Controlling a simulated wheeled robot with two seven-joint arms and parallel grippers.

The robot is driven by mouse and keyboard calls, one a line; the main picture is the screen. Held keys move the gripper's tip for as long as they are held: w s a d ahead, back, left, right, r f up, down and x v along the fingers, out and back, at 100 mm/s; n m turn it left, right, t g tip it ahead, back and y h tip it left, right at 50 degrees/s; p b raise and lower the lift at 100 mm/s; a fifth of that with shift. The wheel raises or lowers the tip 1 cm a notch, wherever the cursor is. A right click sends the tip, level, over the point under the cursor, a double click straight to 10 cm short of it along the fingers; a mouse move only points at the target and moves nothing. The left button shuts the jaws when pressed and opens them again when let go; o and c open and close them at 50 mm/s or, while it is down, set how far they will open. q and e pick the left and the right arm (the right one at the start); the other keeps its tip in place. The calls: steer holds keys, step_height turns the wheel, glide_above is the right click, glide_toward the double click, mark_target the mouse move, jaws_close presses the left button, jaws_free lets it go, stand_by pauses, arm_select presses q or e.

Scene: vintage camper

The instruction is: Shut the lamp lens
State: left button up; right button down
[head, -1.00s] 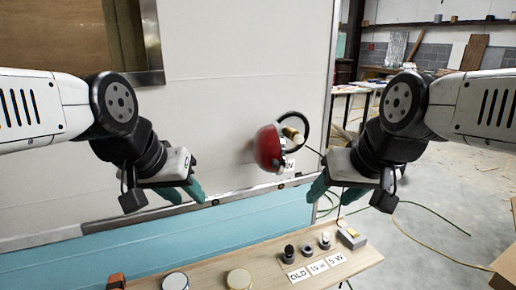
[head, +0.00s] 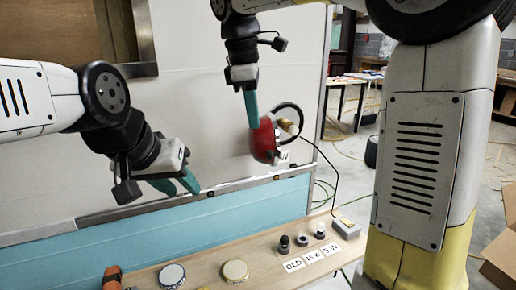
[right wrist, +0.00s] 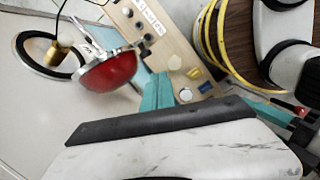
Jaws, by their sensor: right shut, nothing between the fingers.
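The lamp on the camper wall has a red domed lens (head: 264,140) swung out from a black ring (head: 297,112), with the bulb (head: 288,126) showing between them. The lens also shows in the right wrist view (right wrist: 108,72), beside the ring (right wrist: 28,66) and bulb (right wrist: 60,50). My right gripper (head: 252,118) is shut and empty, pointing down at the lens's upper left edge; I cannot tell whether it touches. Its teal fingers show in the right wrist view (right wrist: 160,92). My left gripper (head: 182,186) is open and empty, left of and below the lens.
A wooden shelf (head: 205,270) below the lamp holds round lids (head: 235,270), small bulb holders (head: 302,240), label cards (head: 314,255) and a grey switch box (head: 346,229). A black cable runs from the lamp to the box. The wall left of the lens is clear.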

mark_target(261, 143)
steer(key=w+a+n+h, duration=0.1)
steer(key=w+a+n, duration=0.15)
steer(key=a, duration=0.25)
steer(key=d+f, duration=0.6)
steer(key=f, duration=0.4)
steer(key=shift+w+d+g, duration=0.25)
steer(key=shift+w+g, duration=0.05)
steer(key=shift+w, duration=0.1)
steer(key=shift+n, duration=0.25)
